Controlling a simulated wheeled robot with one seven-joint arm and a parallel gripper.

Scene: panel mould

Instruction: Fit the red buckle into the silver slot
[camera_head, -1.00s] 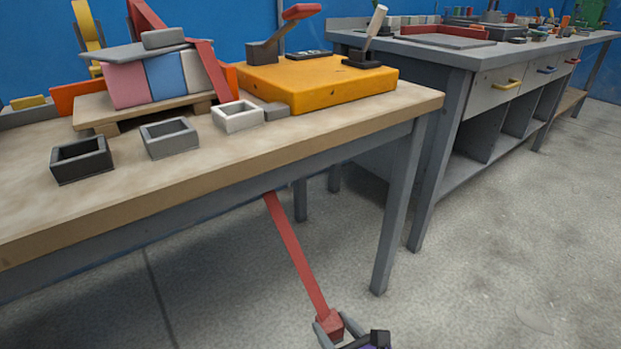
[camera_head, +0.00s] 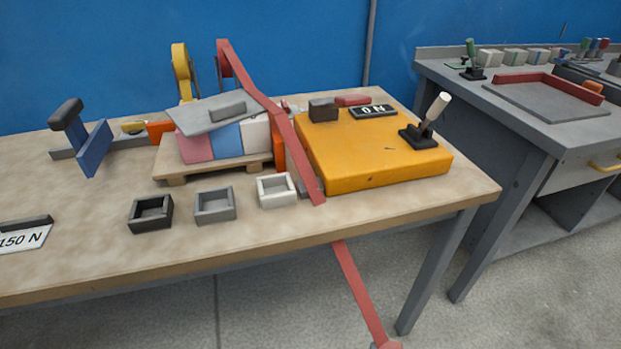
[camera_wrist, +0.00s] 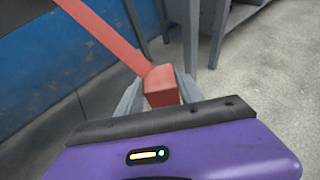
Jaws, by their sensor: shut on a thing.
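The red buckle (camera_wrist: 160,86) is a small block on the end of a long red strap. In the wrist view my gripper (camera_wrist: 160,92) is shut on it, with a grey finger on each side. In the head view only the top of the buckle (camera_head: 388,345) shows at the bottom edge, below the table, and the gripper is out of frame. The silver-grey slot (camera_head: 215,206) is an open square box on the table front, between a black one (camera_head: 151,214) and a white one (camera_head: 276,190). The buckle is well apart from it.
The table (camera_head: 100,255) is clear in front of the slots.

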